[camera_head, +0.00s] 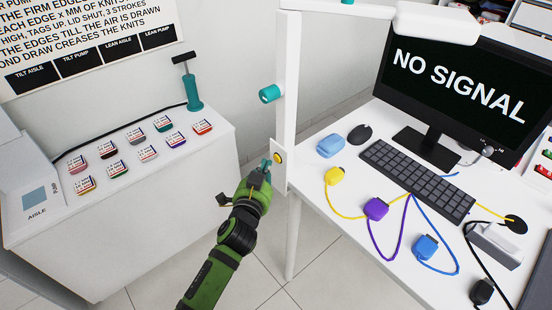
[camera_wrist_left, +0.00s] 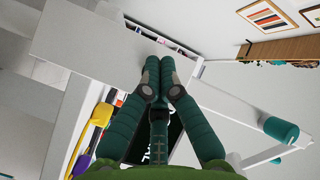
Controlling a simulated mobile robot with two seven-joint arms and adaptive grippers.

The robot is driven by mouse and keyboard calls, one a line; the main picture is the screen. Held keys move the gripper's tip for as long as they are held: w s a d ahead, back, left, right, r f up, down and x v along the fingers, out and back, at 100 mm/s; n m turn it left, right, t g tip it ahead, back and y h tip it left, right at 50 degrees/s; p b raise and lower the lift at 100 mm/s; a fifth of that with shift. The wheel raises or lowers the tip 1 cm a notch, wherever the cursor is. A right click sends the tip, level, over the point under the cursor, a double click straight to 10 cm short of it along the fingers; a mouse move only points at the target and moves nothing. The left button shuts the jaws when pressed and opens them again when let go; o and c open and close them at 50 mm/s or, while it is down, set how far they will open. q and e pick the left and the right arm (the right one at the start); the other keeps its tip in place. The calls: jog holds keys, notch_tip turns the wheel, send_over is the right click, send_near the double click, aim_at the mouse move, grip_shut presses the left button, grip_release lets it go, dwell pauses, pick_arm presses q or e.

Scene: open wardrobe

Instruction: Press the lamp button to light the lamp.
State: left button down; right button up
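The lamp has a tall white post (camera_head: 287,80) and a white head (camera_head: 437,22) reaching over the desk; no glow shows on it. A yellow round button (camera_head: 279,157) sits on a pale plate low on the post. My left gripper (camera_head: 265,165), on a green arm, is just left of the button, its teal fingertips close to the plate. I cannot tell whether they touch it. In the left wrist view the left gripper (camera_wrist_left: 159,66) has its fingertips together with nothing between them, in front of a pale surface; the button is not visible there. My right gripper is out of view.
A teal knob (camera_head: 270,93) sticks out from the post above the button. The desk on the right holds a monitor (camera_head: 458,85), a keyboard (camera_head: 415,180) and coloured cabled plugs. A white counter (camera_head: 150,190) with small tins and a teal pump (camera_head: 192,90) stands left.

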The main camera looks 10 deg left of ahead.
pick_arm(q)
jog(key=shift+w, duration=0.1)
jog(key=shift+w+d, duration=0.25)
jog(key=shift+w, duration=0.05)
jog(key=shift+w+d, duration=0.25)
dwell(0.8)
jog(key=shift+s+a, duration=0.5)
jog(key=shift+s, duration=0.15)
dwell(0.3)
jog(key=s+a+p, duration=0.1)
jog(key=s, duration=0.1)
jog(key=s+a+p, duration=0.1)
jog(key=s+a, duration=0.1)
dwell(0.4)
